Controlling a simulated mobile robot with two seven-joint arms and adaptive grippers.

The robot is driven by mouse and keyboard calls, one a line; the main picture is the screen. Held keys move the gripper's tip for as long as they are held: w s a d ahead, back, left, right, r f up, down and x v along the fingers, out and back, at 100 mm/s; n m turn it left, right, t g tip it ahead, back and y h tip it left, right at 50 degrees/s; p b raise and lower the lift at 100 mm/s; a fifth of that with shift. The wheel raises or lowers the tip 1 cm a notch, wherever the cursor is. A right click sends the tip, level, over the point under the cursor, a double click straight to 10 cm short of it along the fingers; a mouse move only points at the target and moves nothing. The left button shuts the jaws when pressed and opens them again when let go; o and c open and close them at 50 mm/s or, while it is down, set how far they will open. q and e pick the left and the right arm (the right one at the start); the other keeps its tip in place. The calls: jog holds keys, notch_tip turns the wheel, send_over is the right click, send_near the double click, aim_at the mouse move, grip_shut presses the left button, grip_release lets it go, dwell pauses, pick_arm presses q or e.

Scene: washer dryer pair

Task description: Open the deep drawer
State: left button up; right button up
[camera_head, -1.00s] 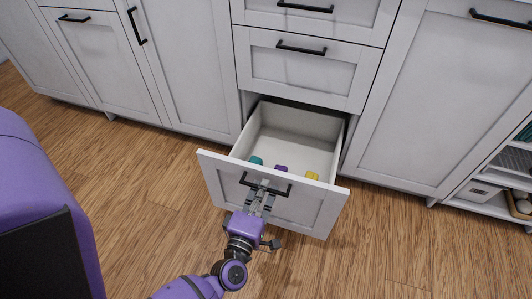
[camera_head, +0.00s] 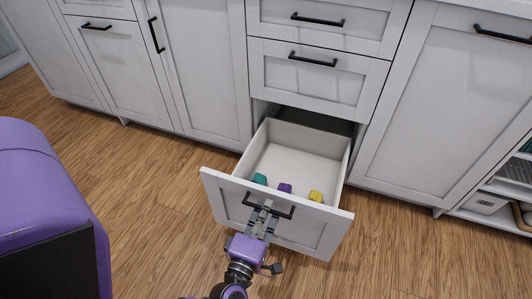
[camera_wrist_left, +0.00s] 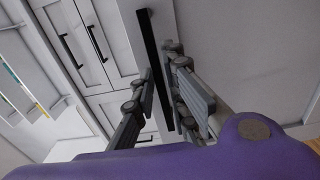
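The deep drawer (camera_head: 325,226) is the bottom one of the stack and stands pulled well out of the cabinet. Its black bar handle (camera_head: 284,212) runs across the upper part of its front. My left gripper (camera_head: 264,211) is at the handle, with its fingers on either side of the bar. In the left wrist view the dark handle (camera_wrist_left: 150,50) passes between the fingers of the left gripper (camera_wrist_left: 165,85). Inside the drawer lie a teal item (camera_head: 260,179), a purple item (camera_head: 285,188) and a yellow item (camera_head: 316,196). My right gripper is not in view.
Two shut drawers (camera_head: 318,78) sit above the open one. Shut cabinet doors flank it at left (camera_head: 205,75) and right (camera_head: 435,110). An open shelf (camera_head: 490,205) stands at far right. The wooden floor (camera_head: 400,262) in front is clear.

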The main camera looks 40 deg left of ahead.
pick_arm(q)
jog(key=shift+o, duration=0.7)
jog(key=shift+s, duration=0.15)
